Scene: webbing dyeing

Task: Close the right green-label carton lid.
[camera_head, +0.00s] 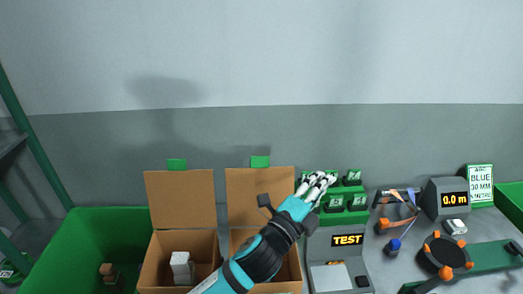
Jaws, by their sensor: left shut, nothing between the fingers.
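Two brown cartons stand side by side at the lower middle, each with its lid raised upright. The right carton (293,272) has its lid (247,190) open, with a green label (260,161) at the top edge. The left carton's lid (180,200) is also up, with its own green label (177,164). My left arm crosses in front of the right carton and hides much of its opening. My left gripper (327,178) is shut and empty, just right of the right lid, before the green rack. My right gripper is not in view.
A white block (181,266) sits in the left carton. A green bin (85,225) stands at left. Right of the cartons are a green rack (345,217), a grey TEST device (323,247), a 0.0 m display (445,198) and a black reel (443,254).

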